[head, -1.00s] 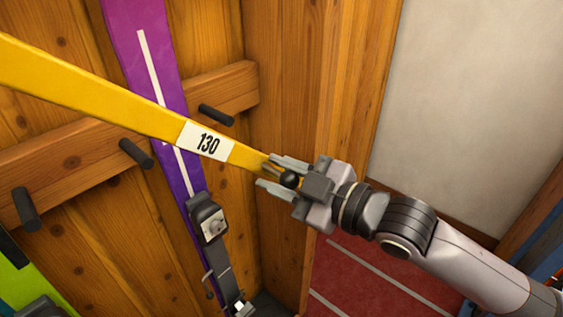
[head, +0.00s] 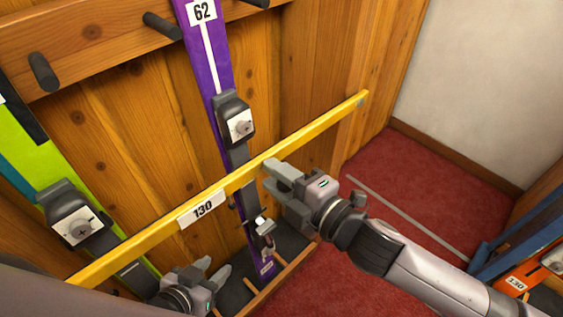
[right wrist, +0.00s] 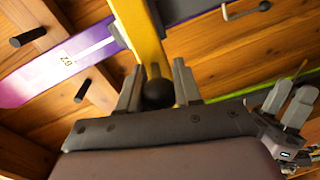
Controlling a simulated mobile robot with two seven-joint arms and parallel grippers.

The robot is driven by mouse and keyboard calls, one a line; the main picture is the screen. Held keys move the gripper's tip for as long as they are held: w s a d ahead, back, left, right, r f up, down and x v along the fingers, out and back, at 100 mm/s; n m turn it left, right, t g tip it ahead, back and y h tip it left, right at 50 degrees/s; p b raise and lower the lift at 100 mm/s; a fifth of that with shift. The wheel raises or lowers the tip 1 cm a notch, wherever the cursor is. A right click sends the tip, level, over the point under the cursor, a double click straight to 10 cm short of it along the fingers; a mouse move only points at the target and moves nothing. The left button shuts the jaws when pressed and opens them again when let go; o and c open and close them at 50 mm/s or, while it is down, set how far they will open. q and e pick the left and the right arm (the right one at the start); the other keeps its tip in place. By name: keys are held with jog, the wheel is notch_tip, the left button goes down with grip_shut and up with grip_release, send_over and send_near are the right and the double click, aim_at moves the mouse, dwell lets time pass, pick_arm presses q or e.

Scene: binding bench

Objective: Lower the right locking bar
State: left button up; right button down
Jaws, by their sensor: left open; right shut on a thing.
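The yellow locking bar (head: 315,128), with a white 130 label, runs slantwise from lower left to upper right across the front of the skis. In the head view it crosses the purple ski (head: 207,55) below the upper binding part. My right gripper (head: 268,175) is at the bar, and its fingers are shut on the bar's black ball knob (right wrist: 158,92), seen in the right wrist view beside the yellow bar (right wrist: 144,40). In the head view the knob is hidden. My left gripper (head: 213,268) is open and empty, below the bar; it also shows in the right wrist view (right wrist: 294,102).
A green ski (head: 35,160) with a binding leans at the left. Black pegs (head: 162,26) stick out of a wooden rail (head: 105,50). A blue frame (head: 515,235) with an orange ski (head: 525,272) stands at right. The red floor (head: 430,195) is mostly clear.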

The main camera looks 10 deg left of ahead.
jog(key=shift+f+n+b, duration=0.3)
jog(key=shift+f, duration=0.65)
pick_arm(q)
jog(key=shift+f, duration=0.55)
pick_arm(e)
jog(key=shift+f, duration=0.15)
jog(key=shift+f, duration=0.15)
jog(key=c, duration=0.8)
grip_release()
pick_arm(q)
jog(key=shift+r+p, duration=0.25)
jog(key=shift+p, duration=0.05)
pick_arm(e)
jog(key=shift+v, duration=3.6)
pick_arm(q)
jog(key=shift+s, duration=0.1)
pick_arm(e)
jog(key=shift+s, duration=0.1)
